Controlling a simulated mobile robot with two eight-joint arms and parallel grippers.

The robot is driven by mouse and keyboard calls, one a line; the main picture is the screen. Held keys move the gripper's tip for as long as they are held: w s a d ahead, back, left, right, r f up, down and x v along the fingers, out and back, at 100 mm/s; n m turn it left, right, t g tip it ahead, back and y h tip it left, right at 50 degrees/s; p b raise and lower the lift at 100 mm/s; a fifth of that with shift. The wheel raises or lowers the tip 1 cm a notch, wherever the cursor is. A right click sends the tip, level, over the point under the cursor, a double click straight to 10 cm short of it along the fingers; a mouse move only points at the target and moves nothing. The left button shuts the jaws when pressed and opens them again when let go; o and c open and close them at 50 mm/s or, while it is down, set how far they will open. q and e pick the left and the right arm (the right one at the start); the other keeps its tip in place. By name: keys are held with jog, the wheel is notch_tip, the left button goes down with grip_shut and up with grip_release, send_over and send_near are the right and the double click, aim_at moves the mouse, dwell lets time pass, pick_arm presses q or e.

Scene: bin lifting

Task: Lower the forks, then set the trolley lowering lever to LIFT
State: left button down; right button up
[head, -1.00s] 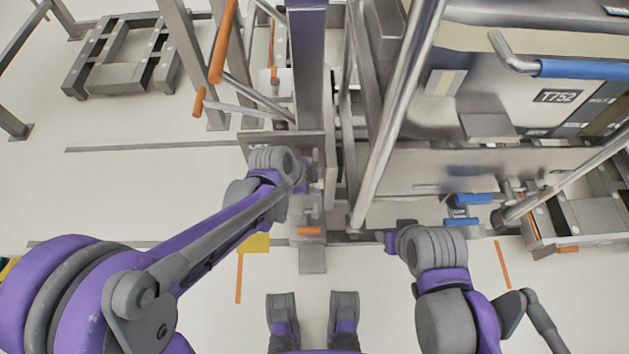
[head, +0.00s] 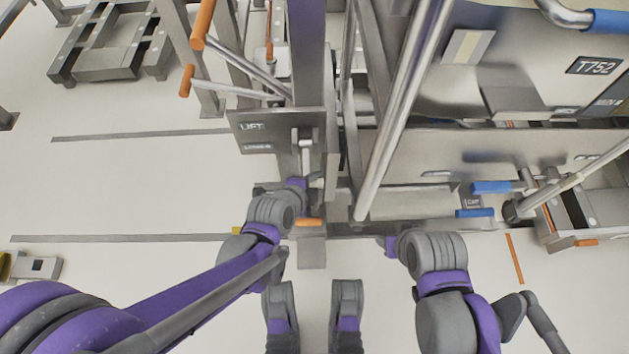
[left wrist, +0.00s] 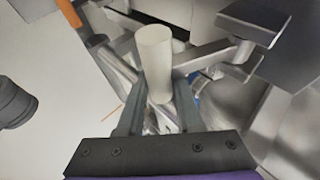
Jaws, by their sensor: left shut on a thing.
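My left gripper (head: 302,184) is just below the plate with LIFT and LOWER labels (head: 250,138), beside the trolley's column. In the left wrist view its fingers (left wrist: 158,110) are closed on a pale cylindrical handle (left wrist: 154,55), which I take to be the lowering lever's grip. In the head view the wrist largely hides this grip; a grey upright part (head: 306,145) shows above it. Which label the lever stands at cannot be told. My right gripper (head: 388,246) is low at the right, apart from the lever; its fingers are not clear. The forks are not clearly visible.
A large metal bin marked T752 (head: 535,75) stands at the right. Blue-handled levers (head: 490,187) sit below it. Orange-handled levers (head: 203,25) rise at upper left. A sloping metal rail (head: 400,110) crosses centre right. The floor at left is mostly clear.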

pick_arm(q)
jog(key=shift+w+f, duration=0.15)
jog(key=shift+f, duration=0.25)
jog(key=c, duration=0.6)
grip_release()
jog(key=shift+w, duration=0.1)
jog(key=p+v, duration=0.3)
jog(key=v, duration=0.7)
jog(key=shift+s+a+r, duration=0.2)
jog(key=shift+s+a, duration=0.05)
jog(key=shift+s, duration=0.05)
